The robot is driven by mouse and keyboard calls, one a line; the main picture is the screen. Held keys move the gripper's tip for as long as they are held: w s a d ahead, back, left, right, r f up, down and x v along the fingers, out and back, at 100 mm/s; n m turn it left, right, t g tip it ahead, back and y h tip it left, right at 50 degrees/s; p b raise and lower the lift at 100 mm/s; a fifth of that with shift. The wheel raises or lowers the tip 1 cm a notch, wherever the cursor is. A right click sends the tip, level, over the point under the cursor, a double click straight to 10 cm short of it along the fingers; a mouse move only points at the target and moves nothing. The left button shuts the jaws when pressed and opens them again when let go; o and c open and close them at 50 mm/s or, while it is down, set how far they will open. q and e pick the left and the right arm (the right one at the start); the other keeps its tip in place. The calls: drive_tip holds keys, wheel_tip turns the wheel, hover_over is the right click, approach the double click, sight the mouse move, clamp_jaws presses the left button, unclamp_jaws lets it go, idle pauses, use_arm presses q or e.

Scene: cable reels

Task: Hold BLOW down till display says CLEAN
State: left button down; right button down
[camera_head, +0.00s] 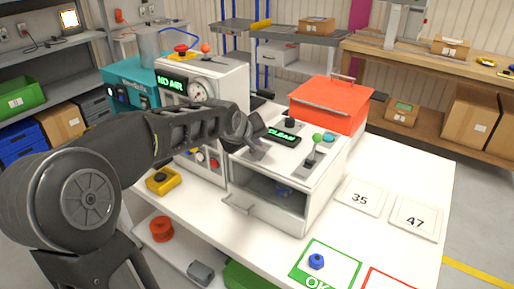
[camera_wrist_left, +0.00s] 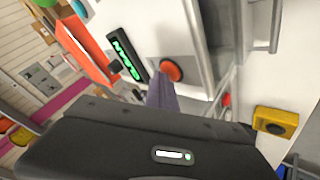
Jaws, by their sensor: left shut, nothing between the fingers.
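A white box (camera_head: 318,192) with an open front stands on the white table. The green display (camera_head: 284,137) on its top reads CLEAN; it also shows in the left wrist view (camera_wrist_left: 127,55). A red button (camera_wrist_left: 171,71) sits beside that display in the left wrist view, with no readable label; the gripper hides it in the head view. My left gripper (camera_head: 258,150) is shut and empty over the box top. Its fingertips (camera_wrist_left: 160,92) are close to the red button; I cannot tell whether they touch it. My right gripper is out of view.
A white cabinet (camera_head: 228,84) with a gauge and a NO AIR display stands left of the box. A green-topped lever (camera_head: 314,146) rises on the box top and a red case (camera_head: 329,103) is behind.

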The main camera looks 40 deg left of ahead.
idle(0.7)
use_arm(q)
drive_tip(key=shift+r+p, duration=0.45)
drive_tip(key=shift+r, duration=0.4)
drive_tip(key=shift+r+p, duration=1.55)
drive_tip(key=shift+r, duration=0.95)
